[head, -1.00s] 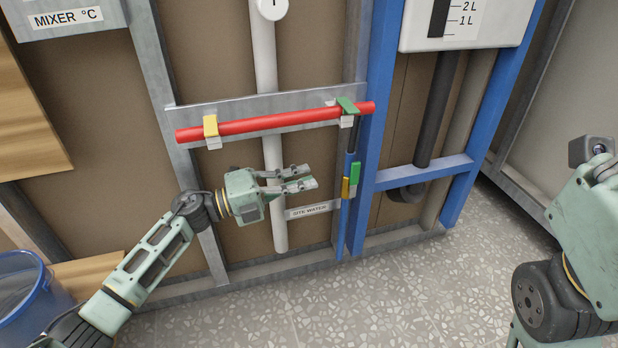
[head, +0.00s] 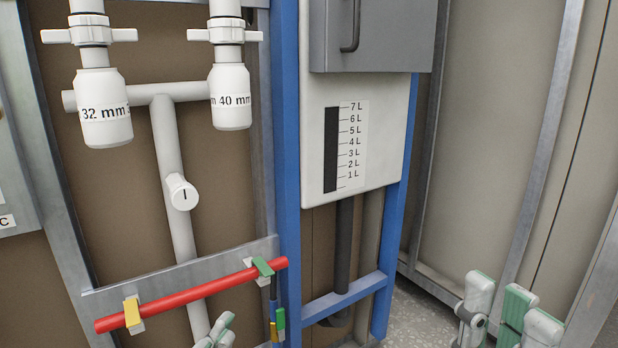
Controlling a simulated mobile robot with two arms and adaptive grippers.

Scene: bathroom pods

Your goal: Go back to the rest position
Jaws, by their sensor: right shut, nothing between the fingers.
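My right gripper (head: 498,300) is at the bottom right, in front of the grey frame and floor, with pale green parts pointing up. It is shut and empty, apart from any fixture. My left gripper (head: 218,332) shows only as a small pale green piece at the bottom edge, below the red pipe. The rest of it is cut off, and its opening cannot be told.
A red pipe (head: 190,296) in yellow and green clips crosses the lower left. White pipes (head: 168,150) with labelled traps hang above. A blue frame (head: 288,140) holds a white cistern (head: 385,140) with a litre scale. Speckled floor (head: 420,315) shows at lower right.

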